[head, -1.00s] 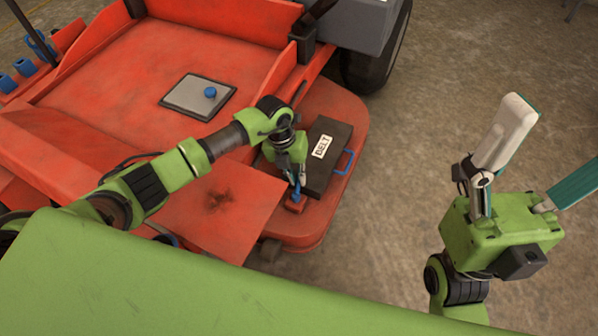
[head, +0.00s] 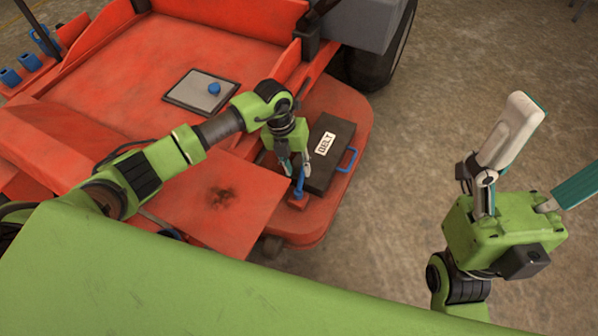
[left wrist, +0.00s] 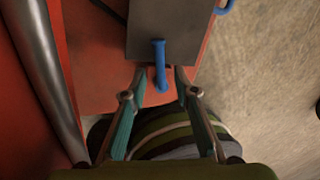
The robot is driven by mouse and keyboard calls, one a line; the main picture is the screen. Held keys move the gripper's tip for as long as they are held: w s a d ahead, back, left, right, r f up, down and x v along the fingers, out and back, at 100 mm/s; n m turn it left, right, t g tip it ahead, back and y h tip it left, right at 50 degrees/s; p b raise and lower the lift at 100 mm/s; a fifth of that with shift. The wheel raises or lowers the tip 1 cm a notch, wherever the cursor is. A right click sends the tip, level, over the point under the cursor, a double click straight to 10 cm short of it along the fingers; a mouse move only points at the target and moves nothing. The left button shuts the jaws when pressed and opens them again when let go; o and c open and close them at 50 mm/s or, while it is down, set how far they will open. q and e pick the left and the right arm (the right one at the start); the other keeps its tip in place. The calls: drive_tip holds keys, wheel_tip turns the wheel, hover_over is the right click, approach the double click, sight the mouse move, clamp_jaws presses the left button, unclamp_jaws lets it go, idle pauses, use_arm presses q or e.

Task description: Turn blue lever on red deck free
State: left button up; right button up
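The blue lever (head: 299,184) stands on a small red block at the near end of the red deck (head: 325,215). It also shows in the left wrist view (left wrist: 159,64), reaching towards the dark box. My left gripper (head: 295,170) is over the lever, pointing down. Its fingers are spread, one on each side of the lever, with gaps visible in the left wrist view (left wrist: 160,74). My right gripper (head: 558,140) is open and empty, held up over the floor at the right.
A dark box labelled BELT (head: 320,172) with a blue handle (head: 348,160) sits on the deck, close beside the lever. A grey plate with a blue knob (head: 214,88) lies on the red machine's floor. Bare concrete (head: 440,100) is free at the right.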

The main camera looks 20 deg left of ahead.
use_arm(q)
wheel_tip(320, 180, up, 8)
drive_tip(key=a, duration=0.1)
drive_tip(key=shift+a+r, duration=0.2)
drive_tip(key=shift+a, duration=0.15)
